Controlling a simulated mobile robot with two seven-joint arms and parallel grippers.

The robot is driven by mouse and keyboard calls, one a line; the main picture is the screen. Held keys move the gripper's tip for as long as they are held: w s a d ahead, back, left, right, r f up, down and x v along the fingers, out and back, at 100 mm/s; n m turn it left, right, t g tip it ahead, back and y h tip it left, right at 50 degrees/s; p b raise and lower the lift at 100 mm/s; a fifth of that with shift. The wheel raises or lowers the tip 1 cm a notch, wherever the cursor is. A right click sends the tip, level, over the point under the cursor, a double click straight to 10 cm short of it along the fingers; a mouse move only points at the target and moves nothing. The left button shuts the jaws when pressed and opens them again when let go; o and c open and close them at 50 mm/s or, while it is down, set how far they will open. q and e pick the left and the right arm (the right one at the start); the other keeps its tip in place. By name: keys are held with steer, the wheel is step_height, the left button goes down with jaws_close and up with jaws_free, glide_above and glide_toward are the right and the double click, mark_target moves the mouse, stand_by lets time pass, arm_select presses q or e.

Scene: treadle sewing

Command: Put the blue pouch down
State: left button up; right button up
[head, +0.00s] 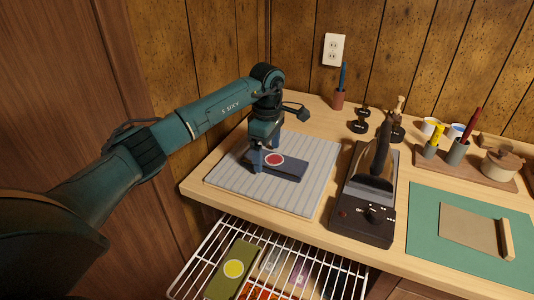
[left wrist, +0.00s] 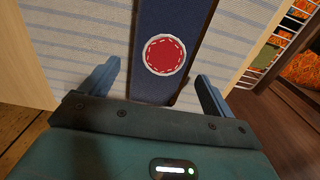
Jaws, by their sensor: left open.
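The blue pouch (head: 289,167) lies flat on the grey striped mat (head: 302,199) on the counter, with a red round patch on it. My left gripper (head: 265,160) is right over the left part of the pouch, pointing down. In the left wrist view the pouch (left wrist: 150,85) runs up between the two fingers of the left gripper (left wrist: 157,85). The fingers are open, with a gap on each side of the pouch. My right gripper is not in view.
A black device with an upright iron (head: 376,166) stands just right of the mat. A wire rack (head: 208,266) below the counter's front edge holds a green pouch (head: 234,270) with a yellow patch and other pouches. A green cutting mat (head: 425,235) lies at right.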

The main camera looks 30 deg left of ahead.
arm_select(q)
step_height(320, 180, up, 11)
steer(key=shift+p, duration=0.3)
steer(key=shift+f, duration=0.15)
stand_by(0.3)
